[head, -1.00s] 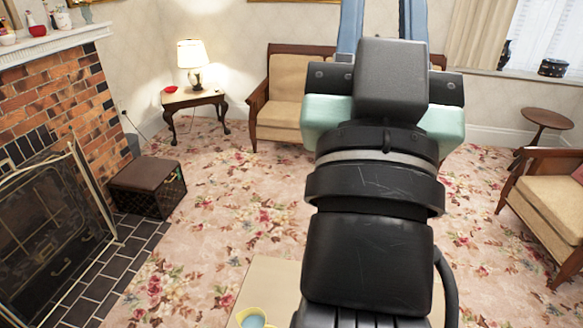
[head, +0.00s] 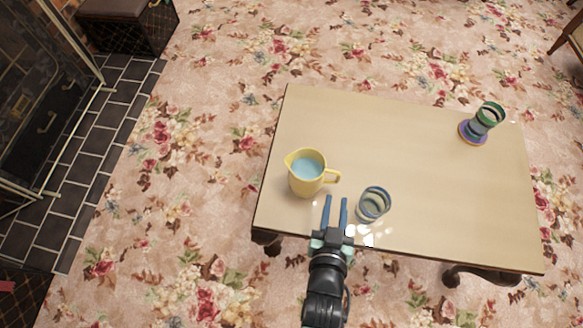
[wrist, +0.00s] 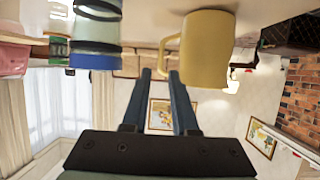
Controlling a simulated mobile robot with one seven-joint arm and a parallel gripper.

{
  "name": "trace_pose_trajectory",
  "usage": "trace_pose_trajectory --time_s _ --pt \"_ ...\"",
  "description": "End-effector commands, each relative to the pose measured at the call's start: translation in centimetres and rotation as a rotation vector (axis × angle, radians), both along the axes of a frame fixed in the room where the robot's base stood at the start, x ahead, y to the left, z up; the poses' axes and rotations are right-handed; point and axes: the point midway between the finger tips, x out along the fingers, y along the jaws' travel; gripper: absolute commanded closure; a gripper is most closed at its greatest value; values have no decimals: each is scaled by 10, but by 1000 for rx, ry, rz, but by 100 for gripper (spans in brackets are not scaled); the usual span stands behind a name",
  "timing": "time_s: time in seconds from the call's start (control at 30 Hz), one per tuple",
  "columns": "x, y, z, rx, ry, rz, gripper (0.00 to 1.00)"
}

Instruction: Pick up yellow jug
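The yellow jug (head: 306,175), light blue inside, stands upright on the table (head: 400,150) near its left end, with its handle toward the right. My gripper (head: 335,205) is at the table's front edge, just right of and nearer than the jug. Its two blue fingers are apart with nothing between them. In the wrist view, which is upside down, the jug (wrist: 208,48) is beside the right finger of my gripper (wrist: 160,75), its handle pointing left. Whether a finger touches the jug cannot be told.
A blue-rimmed glass (head: 373,204) stands close to the right of my gripper. A green and purple vessel (head: 483,122) stands at the table's far right corner. The middle of the table is clear. A dark box (head: 125,22) and fireplace screen (head: 45,90) are at left.

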Motion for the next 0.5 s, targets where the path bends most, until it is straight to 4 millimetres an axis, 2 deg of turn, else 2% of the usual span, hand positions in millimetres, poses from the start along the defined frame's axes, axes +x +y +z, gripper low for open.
trace_pose_trajectory --time_s 0.3,0.5 --pt "48 -15 -22 0 -2 -1 73" --pt "64 -21 -28 0 -1 -1 73"
